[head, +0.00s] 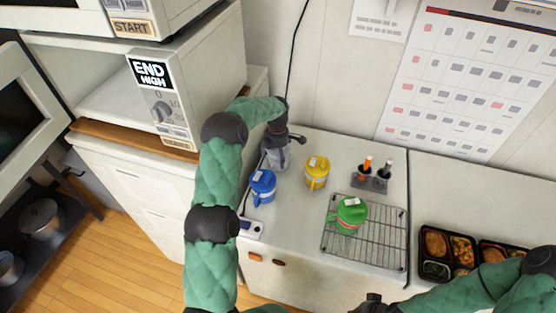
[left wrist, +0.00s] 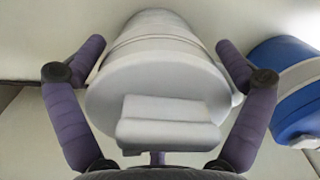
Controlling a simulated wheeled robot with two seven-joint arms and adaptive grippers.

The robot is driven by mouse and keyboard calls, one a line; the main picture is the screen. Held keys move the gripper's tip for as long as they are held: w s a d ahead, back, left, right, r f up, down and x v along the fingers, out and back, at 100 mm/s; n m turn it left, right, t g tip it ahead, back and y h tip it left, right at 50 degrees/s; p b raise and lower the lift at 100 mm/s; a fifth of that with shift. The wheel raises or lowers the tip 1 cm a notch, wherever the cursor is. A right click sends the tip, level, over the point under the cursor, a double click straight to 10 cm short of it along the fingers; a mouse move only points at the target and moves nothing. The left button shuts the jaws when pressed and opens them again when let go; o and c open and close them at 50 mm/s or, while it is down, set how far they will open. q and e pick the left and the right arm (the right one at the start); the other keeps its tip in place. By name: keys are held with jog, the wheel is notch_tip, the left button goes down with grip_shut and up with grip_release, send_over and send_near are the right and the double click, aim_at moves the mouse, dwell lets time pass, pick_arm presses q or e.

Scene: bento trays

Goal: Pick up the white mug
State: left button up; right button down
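The white mug (head: 275,158) stands at the back left of the counter, partly hidden by my left gripper (head: 279,146). In the left wrist view the white mug (left wrist: 155,95) fills the space between the two purple-grey fingers of the left gripper (left wrist: 158,50). The fingers are spread one on each side of it, with very little gap at the tips; I see no clear grip. My right gripper (head: 372,303) shows only as a dark part at the bottom edge of the head view; its fingers cannot be made out.
A blue mug (head: 263,187) stands close in front; it also shows in the left wrist view (left wrist: 290,90). A yellow mug (head: 317,174) stands to the right. A green mug (head: 350,216) is on the wire rack (head: 385,250). Bento trays (head: 428,280) lie far right. A microwave cabinet is left.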

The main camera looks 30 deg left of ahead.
pick_arm(q)
jog(key=c, duration=1.4)
